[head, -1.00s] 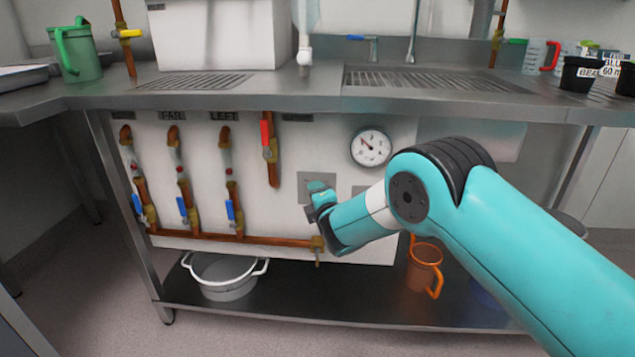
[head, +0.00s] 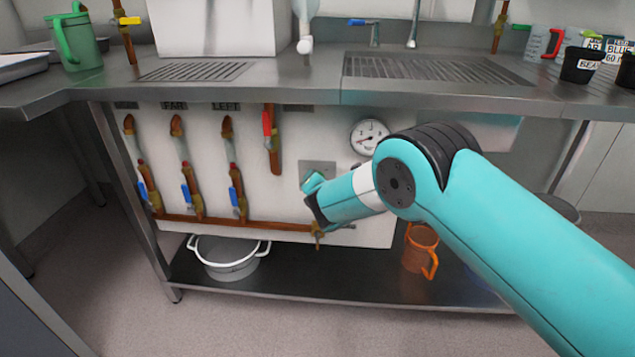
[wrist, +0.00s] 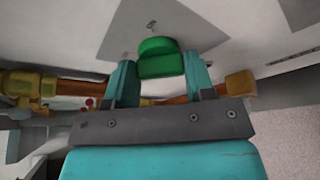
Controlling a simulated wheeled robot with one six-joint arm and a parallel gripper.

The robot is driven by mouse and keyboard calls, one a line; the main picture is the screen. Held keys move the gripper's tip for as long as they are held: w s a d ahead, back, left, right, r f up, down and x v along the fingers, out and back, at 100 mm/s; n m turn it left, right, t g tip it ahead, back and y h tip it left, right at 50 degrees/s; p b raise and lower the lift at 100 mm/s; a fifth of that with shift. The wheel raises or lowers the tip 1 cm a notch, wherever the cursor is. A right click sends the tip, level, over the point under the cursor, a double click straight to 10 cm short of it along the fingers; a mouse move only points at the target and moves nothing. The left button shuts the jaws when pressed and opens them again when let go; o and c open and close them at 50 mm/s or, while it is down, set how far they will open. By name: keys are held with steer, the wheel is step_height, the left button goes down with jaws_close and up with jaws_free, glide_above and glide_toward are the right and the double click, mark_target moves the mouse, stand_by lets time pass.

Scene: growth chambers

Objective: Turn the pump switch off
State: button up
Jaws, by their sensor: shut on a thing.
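The pump switch, a green knob (wrist: 158,57), stands on a grey plate (wrist: 115,40) in the wrist view. The two teal fingers of my gripper (wrist: 160,75) lie on either side of the knob, and the gripper is shut on it. In the head view my gripper (head: 313,186) is at the grey plate (head: 318,166) on the white panel (head: 270,209) under the bench. The knob is hidden behind the gripper there.
A round pressure gauge (head: 370,137) sits above and right of the plate. Blue-handled valves (head: 236,197) and a red-handled valve (head: 268,123) are to the left. A white basin (head: 228,262) and an orange jug (head: 419,252) stand on the lower shelf.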

stand_by(0.4)
steer(key=o, duration=0.9)
steer(key=p+v, duration=0.2)
steer(key=v, duration=1.5)
steer(key=shift+s, duration=0.2)
steer(key=shift+r, duration=0.1)
